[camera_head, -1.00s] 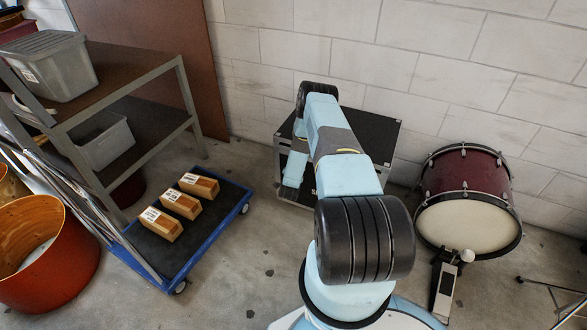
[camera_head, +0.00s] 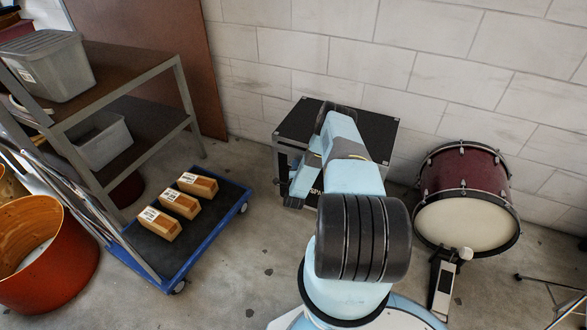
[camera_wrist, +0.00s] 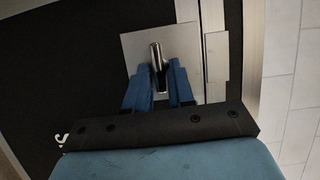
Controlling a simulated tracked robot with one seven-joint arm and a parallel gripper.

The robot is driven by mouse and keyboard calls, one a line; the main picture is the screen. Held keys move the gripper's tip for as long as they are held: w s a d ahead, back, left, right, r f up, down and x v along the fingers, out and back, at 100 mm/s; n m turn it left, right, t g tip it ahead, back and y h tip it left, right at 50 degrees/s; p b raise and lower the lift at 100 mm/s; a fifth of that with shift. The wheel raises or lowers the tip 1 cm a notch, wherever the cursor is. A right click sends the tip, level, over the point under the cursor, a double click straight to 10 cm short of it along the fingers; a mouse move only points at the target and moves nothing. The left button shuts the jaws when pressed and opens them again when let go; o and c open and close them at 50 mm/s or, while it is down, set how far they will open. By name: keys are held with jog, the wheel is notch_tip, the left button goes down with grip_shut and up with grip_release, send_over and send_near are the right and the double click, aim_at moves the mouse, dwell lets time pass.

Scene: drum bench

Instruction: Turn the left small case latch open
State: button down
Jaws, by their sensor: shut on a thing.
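The black case (camera_head: 358,128) with metal edges stands against the wall behind my arm. In the wrist view its dark front panel (camera_wrist: 70,60) carries a square metal plate with a small case latch (camera_wrist: 156,55), a short silver bar standing roughly upright. My gripper (camera_wrist: 162,72) is at this latch with its blue fingers on either side, shut on its lower part. The fingers partly hide the latch. In the head view my arm covers much of the case front, and the latch cannot be made out there.
A maroon bass drum (camera_head: 468,195) with a pedal (camera_head: 444,275) stands right of the case. A blue trolley (camera_head: 215,228) with three wooden blocks (camera_head: 180,200) and a metal shelf (camera_head: 120,75) are at left. Some floor (camera_head: 250,270) between is clear.

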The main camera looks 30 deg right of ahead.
jog(key=shift+s+f, duration=0.15)
jog(key=shift+f, duration=0.05)
dwell(0.4)
jog(key=c, duration=1.2)
grip_release()
jog(key=shift+a, duration=0.1)
jog(key=shift+o, duration=0.2)
jog(key=v, duration=1.3)
jog(key=shift+s+a, duration=0.15)
jog(key=shift+s, duration=0.15)
jog(key=shift+f, duration=0.1)
